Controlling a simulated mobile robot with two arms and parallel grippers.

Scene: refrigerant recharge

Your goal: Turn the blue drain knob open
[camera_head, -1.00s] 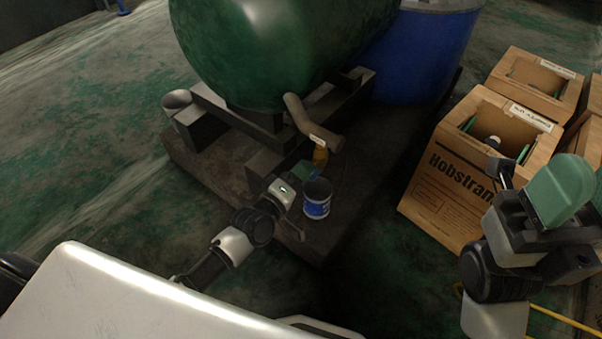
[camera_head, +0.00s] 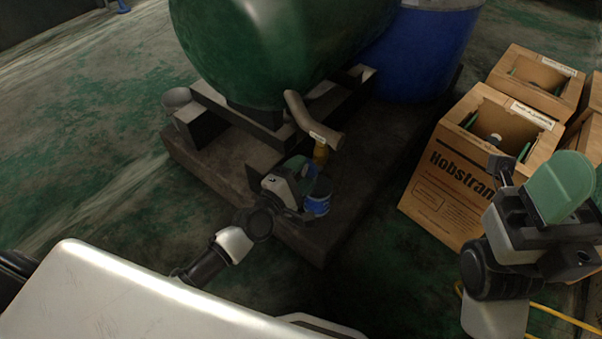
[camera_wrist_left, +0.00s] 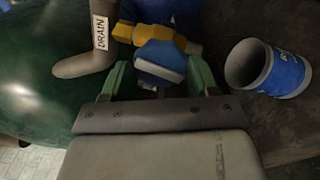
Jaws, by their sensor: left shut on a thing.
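The blue drain knob (camera_wrist_left: 158,62) sits below the yellow valve body (camera_wrist_left: 155,35) in the left wrist view, under the drain pipe (camera_wrist_left: 88,62) with its white DRAIN label. My left gripper (camera_wrist_left: 162,76) has its green fingers on either side of the knob and is shut on it. In the head view my left gripper (camera_head: 298,170) is under the brass-coloured valve and hides most of the knob. My right gripper (camera_head: 560,187) is at the right, seen from the side with a green finger showing; its opening cannot be made out.
A blue and white can (camera_head: 317,206) stands close to the right of my left gripper on the dark platform (camera_head: 352,190). The green tank (camera_head: 290,45) is above. A blue drum (camera_head: 425,55) is behind. Open cardboard boxes (camera_head: 445,190) stand at the right.

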